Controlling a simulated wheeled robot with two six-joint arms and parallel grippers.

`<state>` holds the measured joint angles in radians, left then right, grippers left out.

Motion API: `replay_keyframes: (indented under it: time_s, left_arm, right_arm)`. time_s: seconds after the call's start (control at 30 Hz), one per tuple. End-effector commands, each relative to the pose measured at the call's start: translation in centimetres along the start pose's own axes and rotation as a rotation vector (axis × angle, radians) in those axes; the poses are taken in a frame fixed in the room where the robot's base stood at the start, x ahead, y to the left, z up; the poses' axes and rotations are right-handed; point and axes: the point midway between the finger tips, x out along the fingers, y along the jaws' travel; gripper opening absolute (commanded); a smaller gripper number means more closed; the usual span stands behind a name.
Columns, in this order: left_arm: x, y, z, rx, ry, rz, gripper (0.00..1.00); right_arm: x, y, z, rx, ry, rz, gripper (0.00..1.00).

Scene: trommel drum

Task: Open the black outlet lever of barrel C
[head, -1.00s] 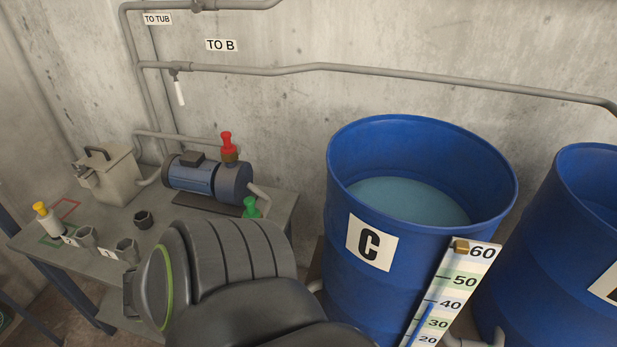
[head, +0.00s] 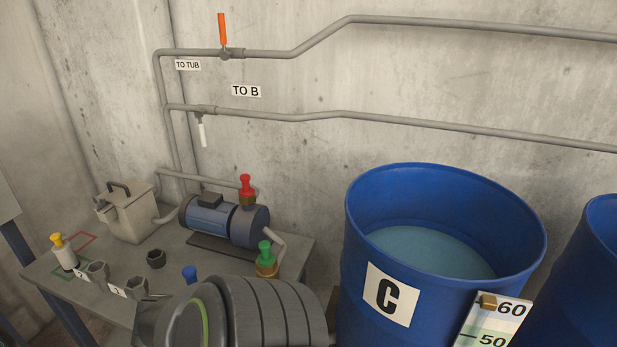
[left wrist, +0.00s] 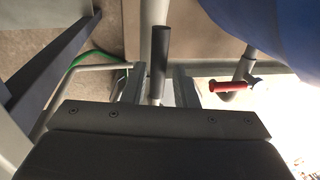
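Blue barrel C (head: 375,240) stands at the right of the head view, with pale blue liquid inside. Its lower part and outlet are out of that view. In the left wrist view a black lever handle (left wrist: 160,60) on a bright metal stem points up the picture. My left gripper (left wrist: 157,88) shows there as a dark body with a grey finger on each side of the lever's stem. The fingers look apart, with gaps beside the stem. In the head view my left arm covers the bottom middle, and its gripper is hidden. My right gripper is in neither view.
A red handle (left wrist: 228,86) on a pipe is right of the black lever. A green hose (left wrist: 90,58) lies left. A grey bench (head: 200,262) holds a blue pump (head: 225,220). Barrel C's level gauge (head: 492,328) and another blue barrel (head: 585,270) are at right.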

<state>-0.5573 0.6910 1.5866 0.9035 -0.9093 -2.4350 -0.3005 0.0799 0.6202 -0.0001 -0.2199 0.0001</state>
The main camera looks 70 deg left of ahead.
Motion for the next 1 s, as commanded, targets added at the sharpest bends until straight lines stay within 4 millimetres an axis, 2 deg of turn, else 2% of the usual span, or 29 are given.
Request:
replay_keyframes:
  time_s: [0.1,0.47,0.57,1.0]
  left_arm:
    - [0.0,0.0,0.1,0.000,-0.001,0.001,0.38]
    - [-0.7,0.1,0.1,0.001,-0.003,0.003,0.38]
    - [-1.8,0.2,0.2,0.004,-0.005,0.005,0.38]
    - [-9.7,0.1,0.1,0.006,-0.002,0.007,0.38]
  right_arm:
    - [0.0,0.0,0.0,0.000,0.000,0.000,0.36]
    - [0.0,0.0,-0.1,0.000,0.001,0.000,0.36]
    - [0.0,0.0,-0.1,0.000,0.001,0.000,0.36]
    - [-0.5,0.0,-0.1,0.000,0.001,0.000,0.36]
